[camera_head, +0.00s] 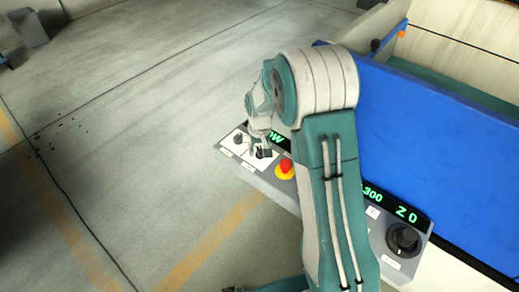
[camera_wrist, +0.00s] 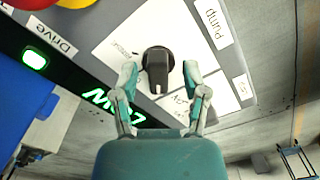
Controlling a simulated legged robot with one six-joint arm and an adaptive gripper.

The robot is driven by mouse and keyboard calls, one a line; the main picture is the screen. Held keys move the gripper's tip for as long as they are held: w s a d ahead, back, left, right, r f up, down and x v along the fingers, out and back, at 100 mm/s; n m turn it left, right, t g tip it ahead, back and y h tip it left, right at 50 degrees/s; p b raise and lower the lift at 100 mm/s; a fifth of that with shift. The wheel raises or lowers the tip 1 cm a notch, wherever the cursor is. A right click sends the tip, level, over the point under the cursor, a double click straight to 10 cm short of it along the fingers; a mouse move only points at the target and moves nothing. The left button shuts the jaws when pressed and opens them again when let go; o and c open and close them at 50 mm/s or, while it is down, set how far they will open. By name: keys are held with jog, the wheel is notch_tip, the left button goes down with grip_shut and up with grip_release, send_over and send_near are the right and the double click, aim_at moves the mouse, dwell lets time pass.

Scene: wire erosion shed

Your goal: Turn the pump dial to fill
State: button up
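The dial (camera_wrist: 157,66) is a black knob on a white plate, in the upper middle of the wrist view. Its narrow grip, with a small pale mark at the end, points down the picture. A "Pump" label (camera_wrist: 213,25) lies to its upper right. My gripper (camera_wrist: 160,72) is open, one finger on each side of the dial, with visible gaps and no clear contact. Small print on the plate is too blurred or covered to read. In the head view my gripper (camera_head: 262,148) is low over the panel and partly hides a dark knob there.
A red emergency button (camera_head: 285,167) on yellow stands close right of my gripper. Another dark knob (camera_head: 238,139) is to its left. Green displays (camera_head: 404,214) and a large black knob (camera_head: 404,240) are farther right. A blue panel (camera_head: 430,140) rises behind. Open floor lies left.

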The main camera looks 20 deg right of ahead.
aim_at(259, 149)
notch_tip(259, 149, up, 12)
dwell(0.6)
dwell(0.4)
jog(key=s+r+t, duration=0.2)
jog(key=s+r, duration=0.2)
jog(key=s, duration=0.5)
jog(key=s+r+t, duration=0.1)
jog(key=s+r, duration=0.4)
jog(key=s, duration=0.4)
jog(key=s+r+t, duration=0.2)
jog(key=s+r, duration=0.2)
jog(key=s, duration=0.5)
jog(key=shift+s+r+t, duration=0.2)
jog(key=shift+s+t, duration=0.1)
jog(key=shift+s, duration=0.1)
